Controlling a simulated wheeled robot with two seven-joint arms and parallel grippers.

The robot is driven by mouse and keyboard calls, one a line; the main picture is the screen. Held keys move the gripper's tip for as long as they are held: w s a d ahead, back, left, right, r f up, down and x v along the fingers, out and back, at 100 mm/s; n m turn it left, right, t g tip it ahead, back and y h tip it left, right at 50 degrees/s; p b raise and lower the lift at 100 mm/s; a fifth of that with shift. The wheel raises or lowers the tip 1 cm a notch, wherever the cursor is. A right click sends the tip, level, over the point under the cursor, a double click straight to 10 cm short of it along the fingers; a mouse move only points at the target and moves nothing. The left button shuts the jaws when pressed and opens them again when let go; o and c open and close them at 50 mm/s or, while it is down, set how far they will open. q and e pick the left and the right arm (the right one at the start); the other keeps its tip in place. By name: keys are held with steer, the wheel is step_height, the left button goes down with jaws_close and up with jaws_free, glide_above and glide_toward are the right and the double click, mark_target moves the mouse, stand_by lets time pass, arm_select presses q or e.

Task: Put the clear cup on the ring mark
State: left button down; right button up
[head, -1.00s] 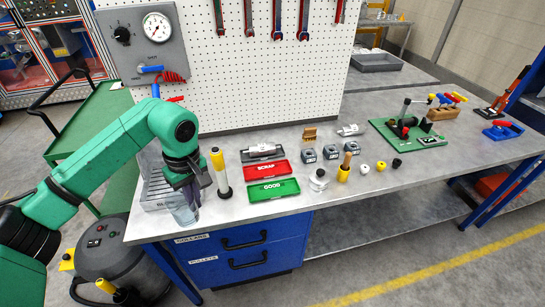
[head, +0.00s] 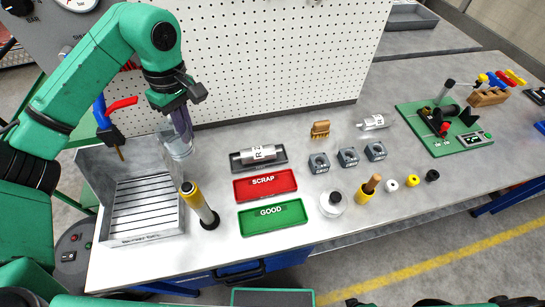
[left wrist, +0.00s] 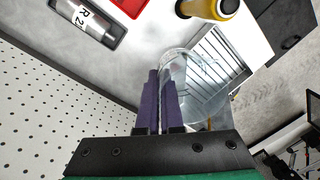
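My left gripper (head: 180,112) points down at the back left of the bench, its purple fingers close together on the wall of the clear cup (head: 179,148). The cup is by the back right corner of the slatted tray; I cannot tell whether it touches the bench. In the left wrist view the cup (left wrist: 203,72) shows beside and beyond the fingertips (left wrist: 160,75), with the tray's slats seen through it. It looks empty, but its clear wall makes that hard to tell. I cannot make out a ring mark. My right gripper is not clearly in view.
The slatted metal tray (head: 125,238) stands left, below a tap with a red lever (head: 122,105). A yellow-topped cylinder (head: 199,204) stands right of it. The red SCRAP tray (head: 265,184), green GOOD tray (head: 272,217) and a grey roller holder (head: 237,162) lie further right. Pegboard (head: 265,55) rises behind.

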arm_select(q)
step_height(320, 180, up, 8)
steer(key=m+b, duration=0.2)
glide_above(212, 196)
steer(key=shift+f, duration=0.15)
steer(key=shift+w, duration=0.15)
steer(key=shift+f+b, duration=0.15)
steer(key=shift+b, duration=0.15)
step_height(212, 196, down, 23)
steer(key=b, duration=0.4)
step_height(212, 196, down, 4)
steer(key=shift+f+p, duration=0.15)
steer(key=shift+p, duration=0.2)
steer(key=shift+f, duration=0.2)
steer(key=c, duration=1.1)
jaws_free()
arm_select(e)
step_height(212, 196, down, 7)
steer(key=s, duration=0.1)
steer(key=shift+a, duration=0.15)
steer(key=shift+s, duration=0.1)
